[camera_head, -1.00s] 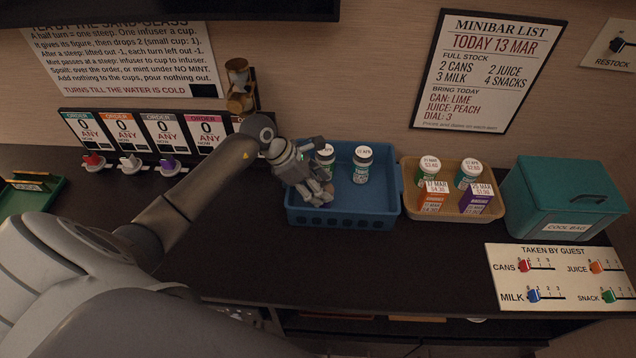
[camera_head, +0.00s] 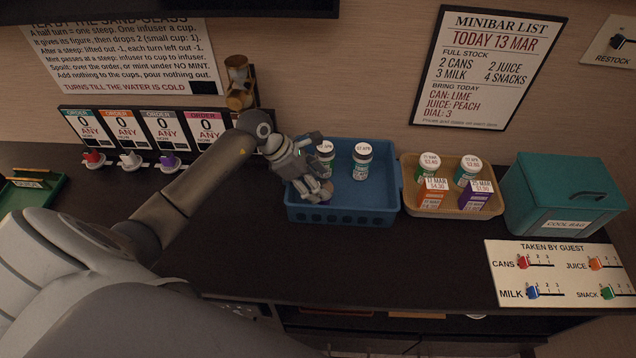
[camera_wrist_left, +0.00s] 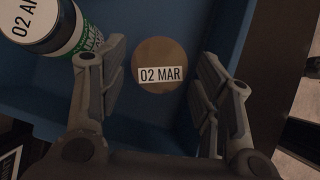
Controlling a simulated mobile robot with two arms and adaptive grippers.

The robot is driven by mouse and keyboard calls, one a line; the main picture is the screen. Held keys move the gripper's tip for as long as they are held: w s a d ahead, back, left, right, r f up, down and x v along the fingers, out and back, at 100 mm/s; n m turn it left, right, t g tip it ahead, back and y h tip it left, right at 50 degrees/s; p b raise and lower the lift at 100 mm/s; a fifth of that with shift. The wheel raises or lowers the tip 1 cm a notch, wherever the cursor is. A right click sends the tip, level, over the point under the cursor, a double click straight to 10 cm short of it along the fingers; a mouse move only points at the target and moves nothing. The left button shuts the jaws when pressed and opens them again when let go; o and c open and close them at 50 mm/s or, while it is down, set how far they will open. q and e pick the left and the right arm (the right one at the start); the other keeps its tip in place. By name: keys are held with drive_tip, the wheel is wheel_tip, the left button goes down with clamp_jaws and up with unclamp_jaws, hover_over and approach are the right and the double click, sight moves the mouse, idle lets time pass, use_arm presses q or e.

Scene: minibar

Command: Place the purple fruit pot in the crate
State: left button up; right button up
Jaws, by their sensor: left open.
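The blue crate (camera_head: 345,218) stands on the dark counter, with white-lidded green cans inside, one at its right (camera_head: 361,163) and one beside my gripper (camera_head: 326,158). My left gripper (camera_head: 318,188) is over the crate's left part, pointing down and open. In the left wrist view, a round, brown-topped item labelled 02 MAR (camera_wrist_left: 160,62) sits in the crate between the open fingers, apart from both. Its sides are hidden, so I cannot tell if it is the purple fruit pot. A can is by the left finger. My right gripper is not in view.
A tan tray (camera_head: 450,211) with two cans, an orange carton and a purple carton (camera_head: 475,198) stands right of the crate. A teal cool bag (camera_head: 560,195) is further right. A sandglass (camera_head: 239,85) stands behind my arm. The counter in front of the crate is clear.

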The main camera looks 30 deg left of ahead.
use_arm(q)
drive_tip(key=b+v, duration=0.1)
drive_tip(key=v, duration=1)
drive_tip(key=shift+b, duration=0.3)
drive_tip(key=shift+s+d, duration=0.1)
